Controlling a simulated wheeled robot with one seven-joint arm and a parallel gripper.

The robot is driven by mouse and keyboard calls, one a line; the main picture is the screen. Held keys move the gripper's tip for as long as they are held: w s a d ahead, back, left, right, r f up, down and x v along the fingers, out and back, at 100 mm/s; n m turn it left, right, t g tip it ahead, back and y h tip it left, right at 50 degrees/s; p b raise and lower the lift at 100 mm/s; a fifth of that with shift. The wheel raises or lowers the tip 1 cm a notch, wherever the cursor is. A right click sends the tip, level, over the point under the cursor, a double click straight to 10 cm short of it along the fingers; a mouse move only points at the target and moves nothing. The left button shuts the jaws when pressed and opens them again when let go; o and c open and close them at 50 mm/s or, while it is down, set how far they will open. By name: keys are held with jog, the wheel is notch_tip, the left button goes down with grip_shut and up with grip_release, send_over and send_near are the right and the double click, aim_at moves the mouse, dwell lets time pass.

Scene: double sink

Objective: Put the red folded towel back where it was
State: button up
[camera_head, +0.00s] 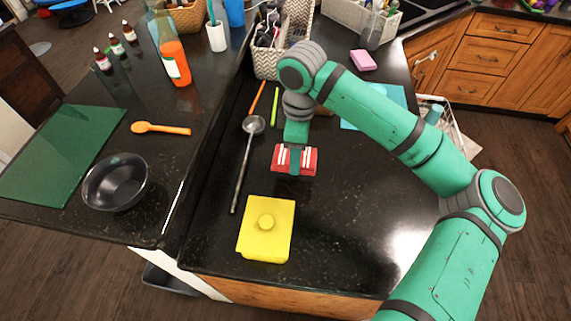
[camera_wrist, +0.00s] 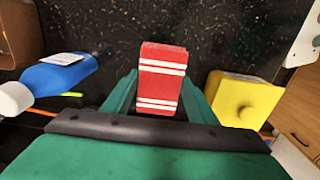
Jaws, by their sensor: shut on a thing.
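The red folded towel (camera_head: 308,160) with white stripes is between the fingers of my gripper (camera_head: 295,160), over the dark counter. In the wrist view the towel (camera_wrist: 162,75) stands out between the two green fingers of my gripper (camera_wrist: 160,95), which are shut on it. I cannot tell whether the towel touches the counter. Part of it is hidden behind my gripper in the head view.
A yellow lidded box (camera_head: 265,230) stands in front of the towel. A ladle (camera_head: 244,165) lies to the left. A blue bottle (camera_wrist: 60,72) shows in the wrist view. A pink sponge (camera_head: 363,60) lies farther back. The counter right of the yellow box is clear.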

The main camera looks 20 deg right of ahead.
aim_at(287, 153)
jog(key=a+f, duration=0.1)
jog(key=w+a+f, duration=0.1)
jog(key=f, duration=0.1)
jog(key=shift+w+a, duration=0.15)
jog(key=shift+w, duration=0.05)
jog(key=shift+w+a+f, duration=0.15)
jog(key=shift+f, duration=1.55)
jog(key=shift+f, duration=0.1)
jog(key=o, duration=1)
notch_tip(287, 153, up, 12)
jog(key=shift+r, duration=0.15)
